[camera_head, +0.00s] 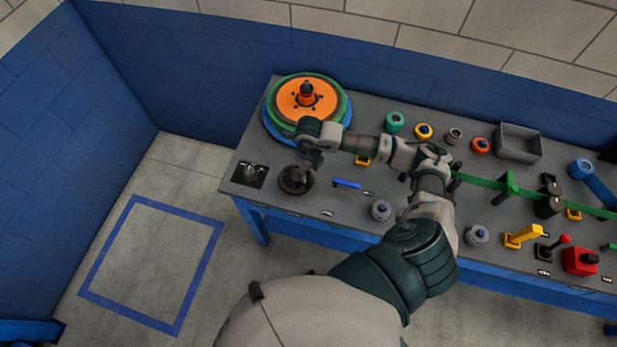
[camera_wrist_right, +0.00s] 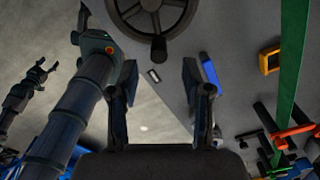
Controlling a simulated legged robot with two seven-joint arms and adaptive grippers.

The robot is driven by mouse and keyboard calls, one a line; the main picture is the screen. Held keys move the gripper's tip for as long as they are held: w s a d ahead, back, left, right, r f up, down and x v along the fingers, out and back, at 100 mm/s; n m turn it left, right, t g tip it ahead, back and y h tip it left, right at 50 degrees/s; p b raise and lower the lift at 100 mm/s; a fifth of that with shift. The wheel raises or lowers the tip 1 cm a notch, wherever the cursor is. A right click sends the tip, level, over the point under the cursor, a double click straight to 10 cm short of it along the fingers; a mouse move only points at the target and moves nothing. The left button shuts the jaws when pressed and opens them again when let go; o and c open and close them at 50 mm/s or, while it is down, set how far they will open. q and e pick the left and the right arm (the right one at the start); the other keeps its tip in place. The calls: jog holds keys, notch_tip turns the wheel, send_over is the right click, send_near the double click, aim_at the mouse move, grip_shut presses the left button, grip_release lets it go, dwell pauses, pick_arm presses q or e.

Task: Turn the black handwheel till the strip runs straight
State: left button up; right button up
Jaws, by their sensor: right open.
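The black handwheel (camera_head: 295,180) lies near the front left of the bench top; its spokes and rim show at the top of the right wrist view (camera_wrist_right: 155,12). My right gripper (camera_head: 308,158) is open and empty, just behind and above the wheel in the head view. In the wrist view its fingers (camera_wrist_right: 160,75) are spread apart, with the wheel beyond their tips. The green strip (camera_head: 480,181) runs right from behind my right arm, which hides part of it; it also shows in the wrist view (camera_wrist_right: 291,60). A small dark gripper (camera_wrist_right: 40,75), seemingly my left one, shows at the left.
A big orange and green reel (camera_head: 290,98) stands at the bench's back left. A black knob (camera_head: 250,172) is left of the wheel and a blue handle (camera_head: 346,183) right of it. A grey bin (camera_head: 518,142) and red box (camera_head: 579,261) stand farther right.

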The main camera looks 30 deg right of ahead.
notch_tip(320, 180, up, 5)
jog(key=shift+r, duration=0.1)
dwell(0.6)
